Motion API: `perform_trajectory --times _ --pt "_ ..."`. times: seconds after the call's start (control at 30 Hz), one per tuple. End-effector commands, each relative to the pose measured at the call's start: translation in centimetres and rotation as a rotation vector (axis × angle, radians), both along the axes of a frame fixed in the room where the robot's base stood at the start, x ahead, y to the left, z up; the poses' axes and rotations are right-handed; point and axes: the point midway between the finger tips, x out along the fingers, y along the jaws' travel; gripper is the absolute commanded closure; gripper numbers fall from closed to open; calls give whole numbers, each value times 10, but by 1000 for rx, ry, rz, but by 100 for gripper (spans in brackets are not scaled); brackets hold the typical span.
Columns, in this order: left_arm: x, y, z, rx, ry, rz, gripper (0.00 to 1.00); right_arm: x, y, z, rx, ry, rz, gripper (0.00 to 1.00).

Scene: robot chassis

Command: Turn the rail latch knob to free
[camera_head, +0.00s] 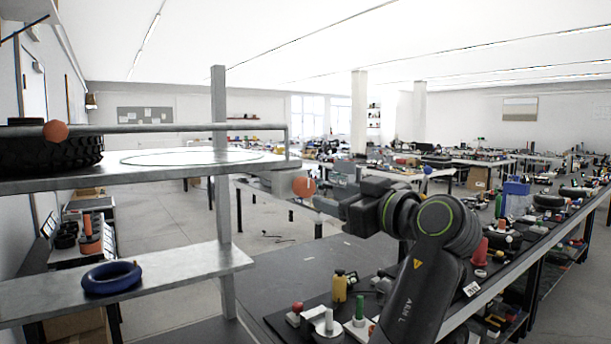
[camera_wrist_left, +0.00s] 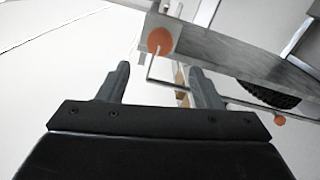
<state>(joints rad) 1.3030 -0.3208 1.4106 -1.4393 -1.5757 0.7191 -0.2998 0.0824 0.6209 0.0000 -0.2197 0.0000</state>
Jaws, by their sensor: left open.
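A round orange knob (camera_head: 303,186) sits at the right end of the upper metal shelf, close to the rail end. My left gripper (camera_head: 325,198) is just to the right of this knob, with its fingers pointing left toward it. In the left wrist view the knob (camera_wrist_left: 160,41) shows ahead, beyond and between the two open fingertips of my left gripper (camera_wrist_left: 161,80). The fingers are empty and appear apart from the knob. A second orange knob (camera_head: 55,131) is at the left end of the rail, and it also shows in the wrist view (camera_wrist_left: 279,120). My right gripper is not in view.
A thin metal rail (camera_head: 190,127) runs above the upper shelf (camera_head: 130,178). A black tyre (camera_head: 50,153) lies on that shelf. A blue ring (camera_head: 111,278) lies on the lower shelf (camera_head: 190,268). A dark workbench (camera_head: 300,268) with several small items stands below my left arm.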

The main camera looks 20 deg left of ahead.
Motion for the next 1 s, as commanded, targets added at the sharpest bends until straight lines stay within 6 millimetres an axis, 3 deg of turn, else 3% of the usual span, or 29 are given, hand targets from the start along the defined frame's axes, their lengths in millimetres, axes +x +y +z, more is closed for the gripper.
perform_trajectory --times 0.3,0.5,0.97,1.0 --pt "43 56 4 3 3 4 41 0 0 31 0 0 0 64" --pt "62 79 2 1 2 1 41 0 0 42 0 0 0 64" --pt "69 88 -1 0 1 -2 41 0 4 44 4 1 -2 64" --pt "69 88 -1 1 1 -2 46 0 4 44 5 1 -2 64"
